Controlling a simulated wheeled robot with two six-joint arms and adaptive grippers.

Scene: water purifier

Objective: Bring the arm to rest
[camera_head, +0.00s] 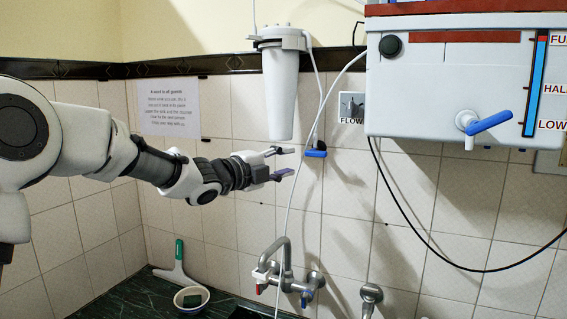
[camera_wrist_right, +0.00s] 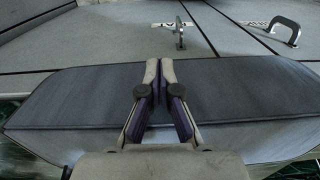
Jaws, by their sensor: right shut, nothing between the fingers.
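My left arm reaches in from the left in the head view. Its gripper (camera_head: 291,161) is open, with its two fingers apart and nothing between them. It is in front of the tiled wall, below and beside the white filter cylinder (camera_head: 281,95) and left of the small blue valve lever (camera_head: 315,153). A gap to the lever shows in the picture; the depth is hard to tell. My right gripper (camera_wrist_right: 160,66) shows only in the right wrist view. Its fingers are together and empty, over a dark grey flat panel (camera_wrist_right: 240,90).
The white purifier tank (camera_head: 430,70) with a blue-handled tap (camera_head: 488,122) hangs at the upper right. A wall faucet (camera_head: 280,262) is below the left gripper. A bowl (camera_head: 191,298) and green-handled squeegee (camera_head: 178,262) are on the dark counter. Metal handles (camera_wrist_right: 285,28) show in the wrist view.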

